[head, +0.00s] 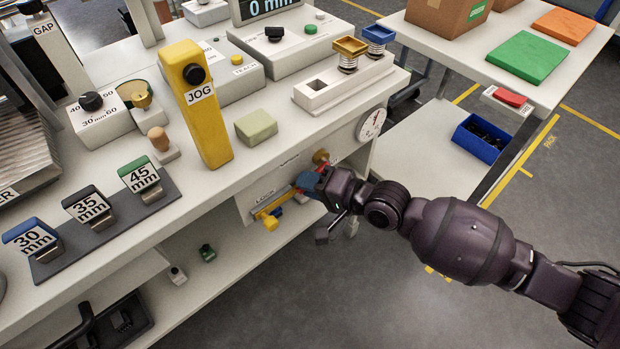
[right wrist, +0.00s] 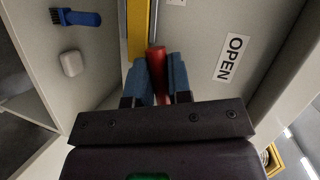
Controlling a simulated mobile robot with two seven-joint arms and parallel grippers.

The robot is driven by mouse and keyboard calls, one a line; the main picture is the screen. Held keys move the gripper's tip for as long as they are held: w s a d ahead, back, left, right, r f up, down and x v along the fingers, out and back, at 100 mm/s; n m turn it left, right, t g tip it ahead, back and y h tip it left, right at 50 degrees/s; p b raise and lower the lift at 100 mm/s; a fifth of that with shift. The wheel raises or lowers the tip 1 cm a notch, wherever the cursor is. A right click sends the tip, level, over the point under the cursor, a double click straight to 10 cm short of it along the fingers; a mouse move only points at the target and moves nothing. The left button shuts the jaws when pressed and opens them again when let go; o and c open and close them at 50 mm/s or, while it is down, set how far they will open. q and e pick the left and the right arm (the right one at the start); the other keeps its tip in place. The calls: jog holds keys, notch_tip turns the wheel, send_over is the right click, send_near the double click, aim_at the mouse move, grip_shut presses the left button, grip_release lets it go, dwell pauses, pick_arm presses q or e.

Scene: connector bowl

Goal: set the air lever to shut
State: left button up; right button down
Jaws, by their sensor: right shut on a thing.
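The air lever's red handle (right wrist: 157,72) stands between the two blue fingertips of my right gripper (right wrist: 160,80) in the right wrist view, and the gripper is shut on it. A yellow bar (right wrist: 138,30) and a grey rod lie just beyond it. A white OPEN label (right wrist: 234,58) is on the panel to the right of the handle. In the head view my right gripper (head: 308,184) is at the bench's front panel and hides most of the lever. My left gripper is not in view.
A LOCK label (head: 265,197) and a yellow knob (head: 270,222) are on the panel left of the gripper. A brass knob (head: 321,156) and a round gauge (head: 371,124) are close above it. A blue brush (right wrist: 76,17) hangs nearby. The floor to the right is open.

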jog(key=shift+w+d+f+n+t+h+p, duration=0.2)
jog(key=shift+f+n+h+p, duration=0.25)
jog(key=shift+n+p, duration=0.2)
jog(key=shift+w+d+f+n+t+h+p, duration=0.15)
jog(key=shift+f+n+h+p, duration=0.15)
jog(key=shift+n+h+p, duration=0.25)
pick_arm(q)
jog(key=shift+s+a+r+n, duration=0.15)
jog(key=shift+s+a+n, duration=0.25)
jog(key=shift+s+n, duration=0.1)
pick_arm(e)
jog(key=shift+s+f, duration=0.1)
jog(key=shift+f, duration=0.1)
jog(key=c, duration=1.1)
grip_release()
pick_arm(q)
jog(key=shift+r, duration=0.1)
pick_arm(e)
jog(key=shift+d, duration=0.1)
